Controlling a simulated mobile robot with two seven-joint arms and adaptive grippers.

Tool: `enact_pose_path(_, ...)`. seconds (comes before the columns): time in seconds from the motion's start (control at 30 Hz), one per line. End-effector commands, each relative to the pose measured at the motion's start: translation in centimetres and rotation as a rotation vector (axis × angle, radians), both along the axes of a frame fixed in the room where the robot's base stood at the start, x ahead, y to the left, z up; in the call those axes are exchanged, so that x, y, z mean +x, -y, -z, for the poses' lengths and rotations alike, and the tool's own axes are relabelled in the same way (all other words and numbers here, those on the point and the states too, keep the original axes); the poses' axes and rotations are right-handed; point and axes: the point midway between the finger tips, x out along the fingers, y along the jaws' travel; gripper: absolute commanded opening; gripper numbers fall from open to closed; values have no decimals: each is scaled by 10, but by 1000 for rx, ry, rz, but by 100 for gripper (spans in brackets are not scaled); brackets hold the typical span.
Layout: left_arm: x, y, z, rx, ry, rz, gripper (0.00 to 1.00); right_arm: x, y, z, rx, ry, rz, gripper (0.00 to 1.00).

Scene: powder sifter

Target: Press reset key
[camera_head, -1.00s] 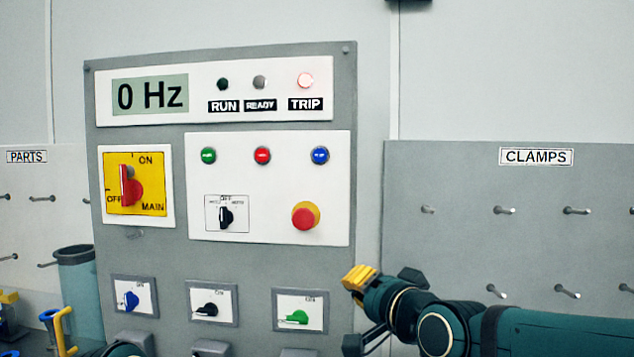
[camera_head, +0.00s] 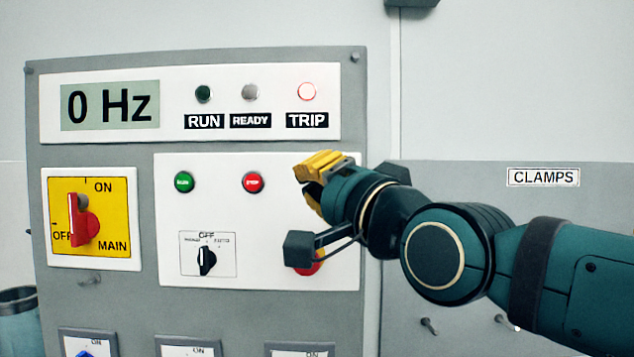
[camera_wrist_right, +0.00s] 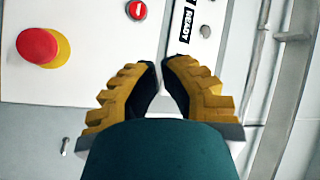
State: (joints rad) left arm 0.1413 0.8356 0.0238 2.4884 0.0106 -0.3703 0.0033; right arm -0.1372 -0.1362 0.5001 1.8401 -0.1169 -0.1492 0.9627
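The control panel (camera_head: 145,310) fills the left and middle of the head view. Its green button (camera_head: 184,182) and red STOP button (camera_head: 252,182) show; STOP also appears in the wrist view (camera_wrist_right: 136,10). The blue button at the right end of that row is hidden behind my right gripper (camera_head: 304,186). The gripper's yellow fingers are in front of the panel, below the TRIP label. Contact with the panel cannot be told. My left gripper is out of view.
The red emergency stop (camera_head: 310,263) sits just below my right wrist, partly covered; it shows whole in the wrist view (camera_wrist_right: 37,46). The display (camera_head: 110,105) reads 0 Hz. A black selector (camera_head: 206,261) and red main switch (camera_head: 82,222) are left.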

Motion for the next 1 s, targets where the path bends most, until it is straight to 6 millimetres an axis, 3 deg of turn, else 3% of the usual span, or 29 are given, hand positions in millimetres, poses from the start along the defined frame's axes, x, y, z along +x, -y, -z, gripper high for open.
enact_pose_path(0.47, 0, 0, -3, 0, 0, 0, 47, 9, 0, -1, 2, -2, 1, 0)
enact_pose_path(1.0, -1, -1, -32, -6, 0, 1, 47, 74, 0, -1, 2, -2, 1, 0)
